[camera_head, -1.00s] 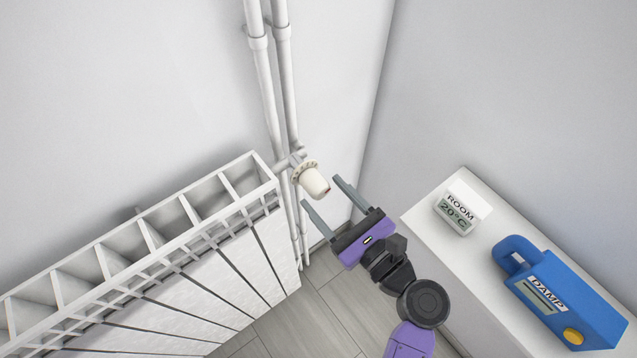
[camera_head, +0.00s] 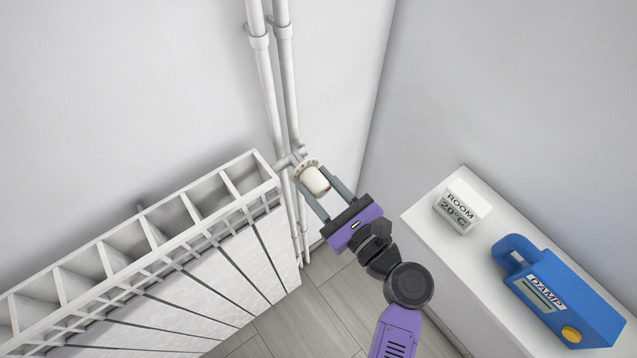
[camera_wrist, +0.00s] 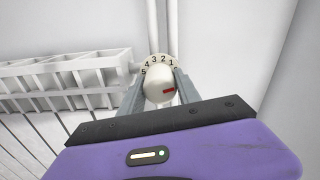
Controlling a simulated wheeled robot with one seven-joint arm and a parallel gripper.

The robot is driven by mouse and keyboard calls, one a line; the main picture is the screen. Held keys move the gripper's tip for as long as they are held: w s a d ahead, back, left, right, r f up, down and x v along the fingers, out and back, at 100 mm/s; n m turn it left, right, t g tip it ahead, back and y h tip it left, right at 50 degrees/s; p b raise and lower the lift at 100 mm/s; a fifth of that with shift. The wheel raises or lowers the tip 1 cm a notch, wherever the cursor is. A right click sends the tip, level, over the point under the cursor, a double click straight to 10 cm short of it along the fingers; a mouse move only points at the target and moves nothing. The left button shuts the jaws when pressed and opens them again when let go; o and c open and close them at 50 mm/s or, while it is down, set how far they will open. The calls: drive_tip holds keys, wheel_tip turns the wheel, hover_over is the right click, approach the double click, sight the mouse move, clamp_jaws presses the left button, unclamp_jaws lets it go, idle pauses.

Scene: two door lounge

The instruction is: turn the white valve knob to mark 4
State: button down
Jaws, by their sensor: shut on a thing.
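The white valve knob (camera_head: 315,180) sits at the end of the radiator beside the pipes, and it also shows in the wrist view (camera_wrist: 158,86). Behind it is a fixed dial ring (camera_wrist: 157,64) with the numbers 5, 4, 3, 2, 1 from left to right.
The white radiator (camera_head: 150,240) stands to the left, close to the knob. Vertical pipes (camera_head: 272,90) run up the wall behind. A white cabinet top (camera_head: 425,208) at the right holds a room thermometer (camera_head: 460,210) and a blue damp meter (camera_head: 560,290).

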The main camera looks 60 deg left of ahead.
drive_tip(key=shift+f+n+b, duration=0.15)
drive_tip(key=shift+n+b, duration=0.15)
drive_tip(key=shift+n, duration=0.1)
drive_tip(key=n+b, duration=0.3)
drive_tip(key=n, duration=0.1)
drive_tip(key=shift+f+n+b, duration=0.1)
drive_tip(key=shift+n+b, duration=0.2)
drive_tip(key=n+b, duration=0.5)
drive_tip(key=n, duration=0.1)
drive_tip(key=n+b, duration=0.6)
drive_tip(key=shift+f+n, duration=0.1)
drive_tip(key=shift+n, duration=0.2)
drive_tip(key=n+b, duration=0.3)
drive_tip(key=b, duration=0.1)
drive_tip(key=shift+n+b, duration=1.05)
drive_tip(key=shift+n, duration=0.25)
drive_tip(key=shift+r+n, duration=0.25)
drive_tip(key=shift+n, duration=0.05)
drive_tip(key=c, duration=0.9)
unclamp_jaws()
